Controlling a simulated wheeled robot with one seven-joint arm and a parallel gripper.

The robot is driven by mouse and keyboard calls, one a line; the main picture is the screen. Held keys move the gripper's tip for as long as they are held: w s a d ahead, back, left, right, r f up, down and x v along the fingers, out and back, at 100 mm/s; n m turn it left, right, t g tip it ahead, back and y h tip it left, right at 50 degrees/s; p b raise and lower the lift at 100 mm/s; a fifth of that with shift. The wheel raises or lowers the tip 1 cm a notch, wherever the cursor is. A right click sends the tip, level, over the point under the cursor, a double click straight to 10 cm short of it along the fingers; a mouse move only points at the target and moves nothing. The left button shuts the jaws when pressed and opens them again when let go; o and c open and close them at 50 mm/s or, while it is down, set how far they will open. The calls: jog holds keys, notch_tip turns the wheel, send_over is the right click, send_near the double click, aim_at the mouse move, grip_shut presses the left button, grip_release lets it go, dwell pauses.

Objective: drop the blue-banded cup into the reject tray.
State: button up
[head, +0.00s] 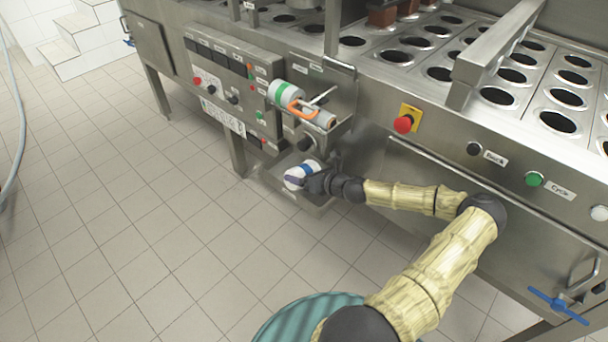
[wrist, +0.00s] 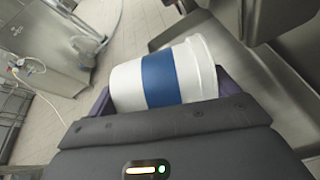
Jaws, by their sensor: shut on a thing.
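The blue-banded cup (wrist: 160,78) is white with a wide blue band and lies sideways between my fingers in the wrist view. In the head view the cup (head: 300,174) is at the end of my arm, over or at a low metal tray (head: 314,200) on the machine's front. I take this to be the reject tray; its metal floor and wall (wrist: 270,90) also show beside the cup in the wrist view. My gripper (head: 308,181) is shut on the cup. I cannot tell whether the cup touches the tray. The far fingertips are mostly hidden behind the cup.
Above the tray, a green-banded cup (head: 284,92) and an orange-marked item (head: 303,109) lie by a shelf. A control panel (head: 235,85) is to the left, a red stop button (head: 403,124) to the right. The tiled floor (head: 130,180) on the left is clear.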

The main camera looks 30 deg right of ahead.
jog(key=shift+f, duration=0.5)
jog(key=o, duration=0.8)
jog(key=shift+c, duration=0.2)
jog(key=shift+r, duration=0.6)
jog(key=p+v, duration=0.2)
jog(key=v, duration=1)
